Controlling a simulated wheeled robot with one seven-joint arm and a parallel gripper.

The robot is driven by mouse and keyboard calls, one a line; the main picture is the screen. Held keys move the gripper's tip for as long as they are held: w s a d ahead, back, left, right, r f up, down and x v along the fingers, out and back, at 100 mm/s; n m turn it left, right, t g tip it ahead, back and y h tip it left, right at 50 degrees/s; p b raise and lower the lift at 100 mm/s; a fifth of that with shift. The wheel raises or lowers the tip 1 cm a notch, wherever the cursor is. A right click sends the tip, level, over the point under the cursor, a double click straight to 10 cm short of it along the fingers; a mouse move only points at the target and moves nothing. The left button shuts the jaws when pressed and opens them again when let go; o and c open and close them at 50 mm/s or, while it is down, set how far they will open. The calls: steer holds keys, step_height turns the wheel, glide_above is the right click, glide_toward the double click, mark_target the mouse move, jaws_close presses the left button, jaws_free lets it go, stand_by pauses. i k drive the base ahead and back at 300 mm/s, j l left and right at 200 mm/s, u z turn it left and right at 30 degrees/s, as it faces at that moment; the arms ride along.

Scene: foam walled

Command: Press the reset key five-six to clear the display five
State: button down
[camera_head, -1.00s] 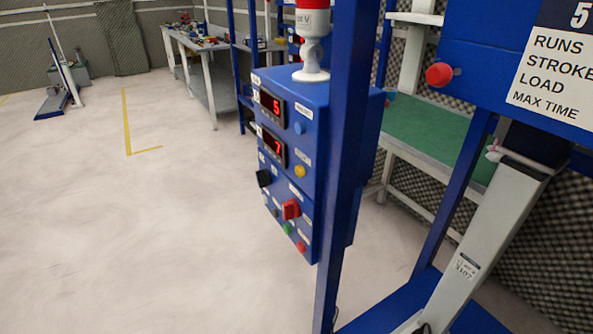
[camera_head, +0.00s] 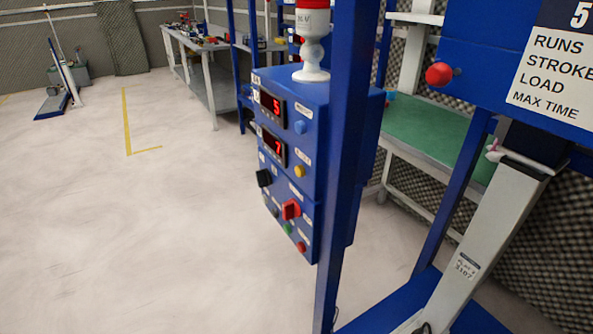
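A blue control box (camera_head: 316,185) is mounted on a blue upright post, its front face turned to the left. The upper display (camera_head: 272,107) is lit and reads a red 5. The lower display (camera_head: 273,147) is lit and reads a red 7. A blue button (camera_head: 300,127) sits beside the upper display and a yellow button (camera_head: 299,171) beside the lower one. The small labels are too blurred to read, so I cannot tell which key is named five-six. My gripper is not in view.
Lower on the box are a black knob (camera_head: 264,178), a red switch (camera_head: 291,209) and small green and red buttons. A blue post (camera_head: 349,130) stands before the box. A red knob (camera_head: 439,74) juts out at right. The floor (camera_head: 130,230) at left is clear.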

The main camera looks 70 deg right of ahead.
mark_target(299, 169)
steer(key=k+j+z, duration=0.25)
steer(key=j+z, duration=0.25)
steer(key=k+j+z, duration=0.45)
steer(key=i+j, duration=0.05)
